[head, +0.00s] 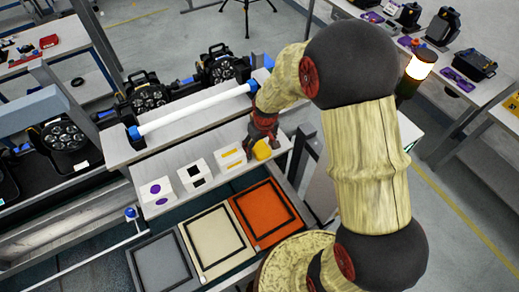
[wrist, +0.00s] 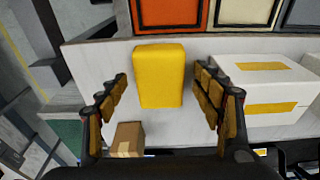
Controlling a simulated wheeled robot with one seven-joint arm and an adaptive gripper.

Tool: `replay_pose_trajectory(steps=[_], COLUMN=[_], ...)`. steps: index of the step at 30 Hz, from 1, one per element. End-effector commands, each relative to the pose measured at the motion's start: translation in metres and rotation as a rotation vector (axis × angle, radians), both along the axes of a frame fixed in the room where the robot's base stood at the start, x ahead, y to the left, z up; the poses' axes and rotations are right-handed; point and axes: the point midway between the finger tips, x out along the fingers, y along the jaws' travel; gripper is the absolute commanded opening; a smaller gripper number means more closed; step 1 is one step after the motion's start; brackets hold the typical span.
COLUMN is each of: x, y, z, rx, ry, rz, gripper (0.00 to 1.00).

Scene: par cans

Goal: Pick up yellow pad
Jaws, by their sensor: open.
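The yellow pad (wrist: 160,76) is a rounded yellow block on the pale shelf (wrist: 205,47). In the wrist view it sits between the two open finger rows of my gripper (wrist: 161,80), with gaps visible on both sides. I cannot tell how far above the shelf the fingertips are. In the head view the pad (head: 262,150) shows at the right end of the shelf, just beside my reddish gripper (head: 264,127), whose fingers are partly hidden there.
A white box with yellow stripes (head: 230,159) stands close beside the pad. White boxes with black squares (head: 196,176) and purple dots (head: 158,195) stand further left. A small brown box (wrist: 127,139) is near one finger. Orange (head: 264,213), cream (head: 215,241) and grey (head: 161,268) trays lie in front.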

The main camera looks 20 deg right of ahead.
Motion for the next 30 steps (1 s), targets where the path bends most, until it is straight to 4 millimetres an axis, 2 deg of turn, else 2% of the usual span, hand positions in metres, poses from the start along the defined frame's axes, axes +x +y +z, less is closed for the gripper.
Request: replay_pose_trajectory(steps=[11, 30], x=[0.0, 0.0], y=[0.0, 0.0], z=[-0.0009, -0.001], rx=[0.0, 0.0], ry=[0.0, 0.0], rz=[0.0, 0.0], gripper=[0.66, 0.3])
